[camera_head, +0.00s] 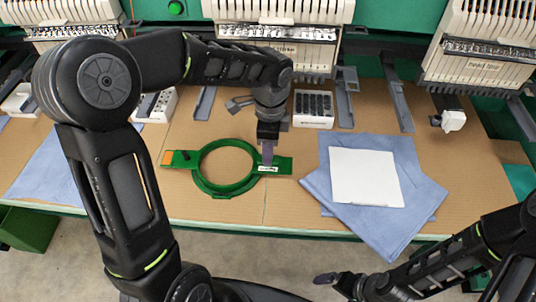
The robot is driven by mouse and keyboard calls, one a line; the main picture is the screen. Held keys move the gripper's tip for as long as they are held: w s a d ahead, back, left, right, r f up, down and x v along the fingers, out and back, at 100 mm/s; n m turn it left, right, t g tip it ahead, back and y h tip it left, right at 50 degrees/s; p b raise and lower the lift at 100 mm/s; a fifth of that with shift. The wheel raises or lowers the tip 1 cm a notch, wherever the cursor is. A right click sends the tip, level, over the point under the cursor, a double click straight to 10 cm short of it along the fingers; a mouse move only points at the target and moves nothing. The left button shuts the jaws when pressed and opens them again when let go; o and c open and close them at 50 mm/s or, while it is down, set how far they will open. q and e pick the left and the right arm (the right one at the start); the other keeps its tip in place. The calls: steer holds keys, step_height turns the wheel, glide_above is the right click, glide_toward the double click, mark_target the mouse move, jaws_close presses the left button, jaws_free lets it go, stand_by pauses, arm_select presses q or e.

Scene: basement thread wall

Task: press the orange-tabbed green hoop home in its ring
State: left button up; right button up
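The green hoop (203,183) lies on the tan tabletop, with an orange tab (167,158) at the left end of its bar and a white label (268,168) near the right end. A green rim shows just below the hoop's near edge; I cannot tell whether hoop and ring sit flush. My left gripper (267,159) points down over the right arm of the hoop, just behind the label. Its fingers look close together, seen edge-on; contact and opening are unclear. My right gripper (325,278) is low in front of the table, away from the hoop, its fingers hard to make out.
A white square (366,177) lies on blue cloths (420,195) right of the hoop. More blue cloth (52,172) lies at the left. Embroidery machine heads (480,45) and grey arms (397,100) line the back. A white block with dark slots (313,108) stands behind my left gripper.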

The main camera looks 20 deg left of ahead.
arm_select(q)
step_height(320, 180, up, 4)
steer(key=shift+r, duration=0.2)
stand_by(0.5)
